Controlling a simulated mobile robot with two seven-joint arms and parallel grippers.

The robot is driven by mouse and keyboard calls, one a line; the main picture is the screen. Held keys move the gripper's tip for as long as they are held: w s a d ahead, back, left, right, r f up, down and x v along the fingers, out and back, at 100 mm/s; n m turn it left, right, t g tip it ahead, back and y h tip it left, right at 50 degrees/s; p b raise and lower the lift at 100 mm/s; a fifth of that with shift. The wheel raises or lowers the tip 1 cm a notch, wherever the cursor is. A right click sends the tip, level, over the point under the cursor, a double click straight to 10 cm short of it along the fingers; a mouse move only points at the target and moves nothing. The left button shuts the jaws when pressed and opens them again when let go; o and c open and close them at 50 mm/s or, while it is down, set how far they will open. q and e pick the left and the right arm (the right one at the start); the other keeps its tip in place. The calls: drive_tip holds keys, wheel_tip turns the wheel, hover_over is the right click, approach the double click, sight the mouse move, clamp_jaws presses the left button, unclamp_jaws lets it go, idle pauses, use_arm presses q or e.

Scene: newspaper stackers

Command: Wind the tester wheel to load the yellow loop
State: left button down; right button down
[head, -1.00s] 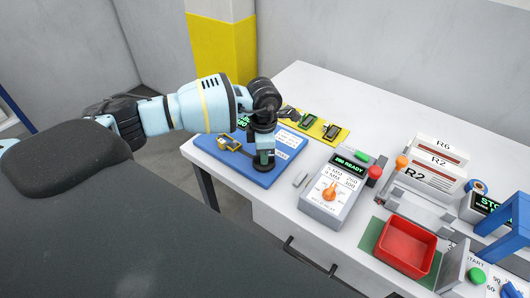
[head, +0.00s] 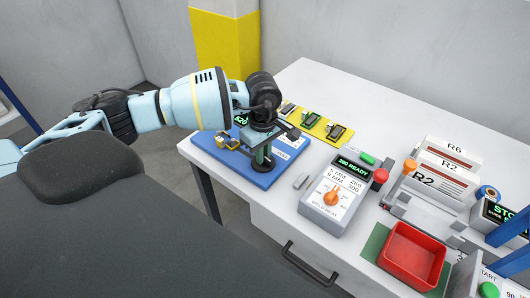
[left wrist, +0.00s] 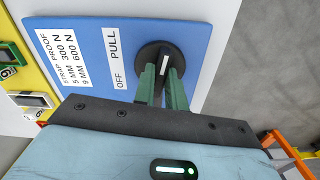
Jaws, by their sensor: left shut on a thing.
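The blue tester (head: 270,178) lies at the table's near left corner. My left gripper (head: 263,156) points down over its black wheel (head: 257,166). In the left wrist view, its two green fingers (left wrist: 162,82) are shut on the raised grip of the wheel (left wrist: 148,52), with a white mark between them. OFF and PULL are printed beside the wheel. A yellow fixture (head: 232,143) stands at the tester's left end; I cannot make out the loop itself. A display (head: 240,119) with green digits, perhaps 520, is partly hidden by my gripper. My right gripper is not in view.
A yellow tray (head: 318,125) with several small green-and-black pieces lies behind the tester. A grey sealer box (head: 337,197) reads READY. A red bin (head: 413,257), paper stacks (head: 443,170) and blue frame bars are at the right. A yellow-and-white pillar stands behind.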

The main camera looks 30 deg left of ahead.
use_arm(q)
drive_tip(key=shift+m, duration=0.9)
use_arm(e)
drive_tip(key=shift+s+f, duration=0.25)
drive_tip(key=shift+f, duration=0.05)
use_arm(q)
drive_tip(key=shift+r, duration=0.1)
drive_tip(key=c, duration=1.4)
unclamp_jaws()
drive_tip(key=shift+c, duration=0.2)
drive_tip(key=shift+r+b, duration=0.35)
drive_tip(key=shift+r, duration=3.5)
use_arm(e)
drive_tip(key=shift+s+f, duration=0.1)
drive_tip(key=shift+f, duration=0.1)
